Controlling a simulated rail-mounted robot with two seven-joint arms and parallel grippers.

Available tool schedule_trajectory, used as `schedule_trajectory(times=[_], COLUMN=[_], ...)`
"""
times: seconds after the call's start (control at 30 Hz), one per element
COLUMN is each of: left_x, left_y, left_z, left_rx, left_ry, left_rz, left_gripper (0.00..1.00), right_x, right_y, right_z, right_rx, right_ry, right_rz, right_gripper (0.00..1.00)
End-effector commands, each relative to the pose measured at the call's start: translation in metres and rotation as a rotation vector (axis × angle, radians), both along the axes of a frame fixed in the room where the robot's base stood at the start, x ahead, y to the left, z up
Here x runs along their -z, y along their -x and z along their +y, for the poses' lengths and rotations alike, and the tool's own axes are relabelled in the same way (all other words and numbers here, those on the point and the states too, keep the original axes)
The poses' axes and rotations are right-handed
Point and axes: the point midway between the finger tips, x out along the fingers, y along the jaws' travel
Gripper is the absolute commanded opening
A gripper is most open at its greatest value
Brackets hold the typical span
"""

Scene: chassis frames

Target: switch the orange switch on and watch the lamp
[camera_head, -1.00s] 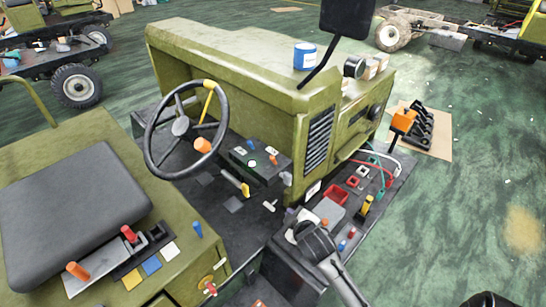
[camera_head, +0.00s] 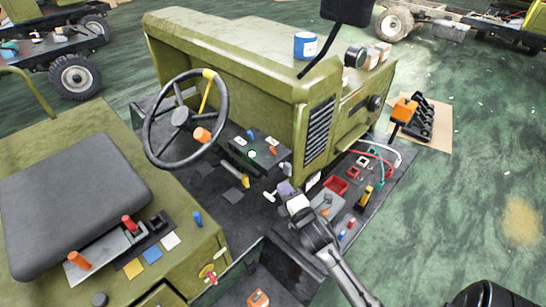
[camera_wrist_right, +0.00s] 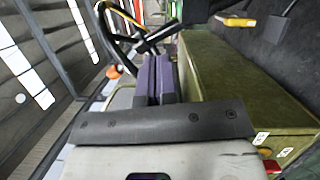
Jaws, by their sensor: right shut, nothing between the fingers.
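A dark control box (camera_head: 258,157) stands on the tractor floor behind the steering wheel. A small orange switch (camera_head: 274,150) stands up from its top; its exact position is too small to tell. A round pale spot with a green rim (camera_head: 252,154) on the box looks like the lamp; I cannot tell if it is lit. My right gripper (camera_head: 285,188) has purple fingertips, is shut and empty, and is just below and right of the box, apart from the switch. Its fingers (camera_wrist_right: 155,78) also show in the right wrist view. My left gripper is not in view.
The steering wheel (camera_head: 186,118) with an orange knob (camera_head: 202,135) is left of the box. A yellow-tipped lever (camera_head: 245,190) and a pale T-handle (camera_head: 269,197) are near my gripper. The green hood (camera_head: 225,60) rises behind.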

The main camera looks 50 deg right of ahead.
Motion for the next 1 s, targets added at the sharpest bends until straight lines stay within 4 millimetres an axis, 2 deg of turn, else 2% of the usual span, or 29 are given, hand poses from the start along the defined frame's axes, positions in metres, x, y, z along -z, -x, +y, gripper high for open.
schedule_trajectory(times=[0.27,0.37,0.8,1.0], left_x=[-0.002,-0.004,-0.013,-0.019], left_y=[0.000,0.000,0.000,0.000], left_z=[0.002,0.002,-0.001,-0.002], left_rx=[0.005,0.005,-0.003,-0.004], left_ry=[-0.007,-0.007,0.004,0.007], left_rz=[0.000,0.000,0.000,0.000], left_gripper=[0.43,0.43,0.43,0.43], right_x=[-0.001,-0.002,-0.007,-0.009], right_y=[-0.008,-0.020,-0.095,-0.104], right_z=[-0.003,-0.008,-0.037,-0.059], right_rx=[0.000,0.001,0.001,0.001], right_ry=[-0.002,-0.002,-0.003,0.000], right_rz=[0.000,-0.001,-0.001,0.000], right_gripper=[0.00,0.00,0.00,0.00])
